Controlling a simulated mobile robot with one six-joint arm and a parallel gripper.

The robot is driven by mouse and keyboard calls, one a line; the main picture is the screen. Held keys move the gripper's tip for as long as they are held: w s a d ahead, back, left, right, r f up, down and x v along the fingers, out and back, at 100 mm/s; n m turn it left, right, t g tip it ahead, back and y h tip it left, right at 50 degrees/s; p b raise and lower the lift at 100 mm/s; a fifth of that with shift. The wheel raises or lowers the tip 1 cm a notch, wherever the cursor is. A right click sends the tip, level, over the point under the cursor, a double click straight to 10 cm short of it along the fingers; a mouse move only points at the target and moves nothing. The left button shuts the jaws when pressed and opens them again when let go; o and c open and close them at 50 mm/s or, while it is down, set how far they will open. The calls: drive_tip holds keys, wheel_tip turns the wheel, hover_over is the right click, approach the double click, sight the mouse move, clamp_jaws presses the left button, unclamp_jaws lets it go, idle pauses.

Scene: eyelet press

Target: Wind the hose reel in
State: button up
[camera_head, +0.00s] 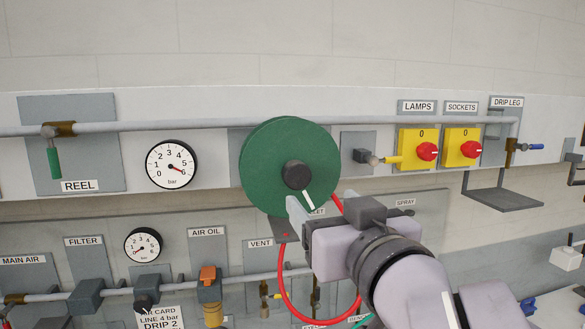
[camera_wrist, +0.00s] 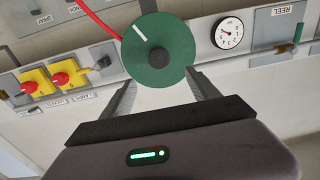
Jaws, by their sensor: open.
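The hose reel is a green disc (camera_head: 265,160) on the wall rail, with a dark round hub knob (camera_head: 296,175) and a white mark (camera_head: 309,200) pointing down and slightly right. A red hose (camera_head: 283,285) hangs below it in a loop. My gripper (camera_head: 300,208) is in front of the reel's lower part, below the knob; the arm hides part of the hose. In the wrist view, which looks upside down, my gripper (camera_wrist: 163,88) has its fingers spread, with the green disc (camera_wrist: 178,40) and its hub (camera_wrist: 160,61) beyond and between them. Nothing is between the fingers.
A REEL valve with a green handle (camera_head: 54,162) hangs left, beside a gauge (camera_head: 171,164) reading near 6. Yellow switches with red knobs (camera_head: 427,151) and a drip-leg shelf (camera_head: 500,198) are right. Below run a lower pipe, a filter (camera_head: 89,295) and a second gauge (camera_head: 142,245).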

sight(299, 179)
drive_tip(key=p+x, duration=0.1)
drive_tip(key=x, duration=1.4)
drive_tip(key=shift+d+f, duration=0.15)
clamp_jaws()
